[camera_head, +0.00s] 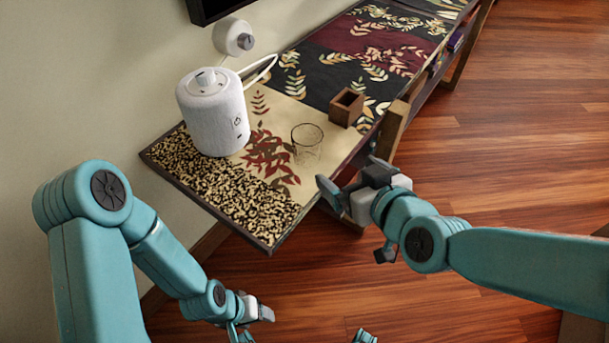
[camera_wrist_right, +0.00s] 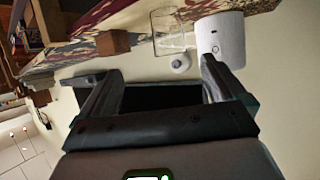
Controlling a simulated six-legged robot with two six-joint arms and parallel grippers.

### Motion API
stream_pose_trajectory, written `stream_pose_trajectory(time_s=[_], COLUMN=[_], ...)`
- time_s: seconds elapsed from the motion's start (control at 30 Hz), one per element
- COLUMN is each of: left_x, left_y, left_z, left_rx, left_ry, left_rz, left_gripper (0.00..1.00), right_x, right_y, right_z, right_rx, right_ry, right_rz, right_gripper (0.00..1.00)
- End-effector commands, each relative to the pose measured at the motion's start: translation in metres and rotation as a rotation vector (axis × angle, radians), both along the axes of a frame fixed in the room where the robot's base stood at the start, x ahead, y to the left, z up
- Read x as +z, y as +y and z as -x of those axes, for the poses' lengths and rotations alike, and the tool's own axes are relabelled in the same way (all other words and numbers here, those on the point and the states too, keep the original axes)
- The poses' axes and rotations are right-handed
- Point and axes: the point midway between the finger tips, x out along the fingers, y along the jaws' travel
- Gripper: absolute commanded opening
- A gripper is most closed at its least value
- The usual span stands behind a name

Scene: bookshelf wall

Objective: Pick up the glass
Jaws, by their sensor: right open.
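A clear, thin-walled glass (camera_head: 307,143) stands upright on the cream part of the patterned bench top, near its right edge. It also shows in the right wrist view (camera_wrist_right: 168,32), faint, between a brown box and a white device. My right gripper (camera_head: 347,183) is open and empty, just off the bench's right edge, apart from the glass and to its lower right. Its two fingers (camera_wrist_right: 152,85) frame the lower middle of the wrist view. My left gripper (camera_head: 241,330) is low at the bottom of the head view, partly cut off, away from the glass; its jaws are unclear.
A white cylindrical device (camera_head: 213,113) stands left of the glass, with a cable behind it. A small brown open box (camera_head: 347,107) stands close behind the glass to the right. A wooden post (camera_head: 392,130) rises by the bench edge. The wooden floor (camera_head: 510,190) at right is open.

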Motion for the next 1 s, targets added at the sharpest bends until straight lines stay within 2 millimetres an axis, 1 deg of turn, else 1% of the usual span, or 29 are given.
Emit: stream_pose_trajectory(time_s=[0.03,0.1,0.17,0.27,0.37,0.6,0.7,0.9,1.0], left_x=[-0.020,-0.027,-0.030,-0.032,-0.036,-0.046,-0.048,-0.050,-0.054], left_y=[0.000,0.000,0.000,0.000,0.000,0.000,0.000,0.000,0.000], left_z=[0.000,0.000,0.000,0.000,0.000,0.000,0.000,0.000,0.000], left_rx=[0.000,-0.001,-0.001,-0.001,-0.001,-0.001,-0.001,-0.001,-0.001], left_ry=[0.000,0.000,0.000,0.000,-0.001,0.000,0.000,0.000,0.000], left_rz=[0.000,0.000,0.000,0.000,0.000,0.000,0.000,0.000,0.000], left_gripper=[0.62,0.62,0.62,0.62,0.62,0.62,0.62,0.62,0.62], right_x=[-0.009,-0.008,-0.008,-0.012,-0.021,-0.042,-0.047,-0.052,-0.056], right_y=[0.003,0.006,0.009,0.014,0.022,0.046,0.053,0.061,0.067], right_z=[0.002,0.005,0.006,0.000,-0.016,-0.062,-0.075,-0.088,-0.102], right_rx=[0.012,0.025,0.034,0.041,0.041,0.038,0.037,0.036,0.036], right_ry=[-0.026,-0.046,-0.052,-0.050,-0.046,-0.047,-0.048,-0.048,-0.048], right_rz=[-0.007,-0.014,-0.014,-0.013,-0.013,-0.013,-0.013,-0.013,-0.014], right_gripper=[0.97,0.97,0.97,0.97,0.97,0.97,0.97,0.97,0.97])
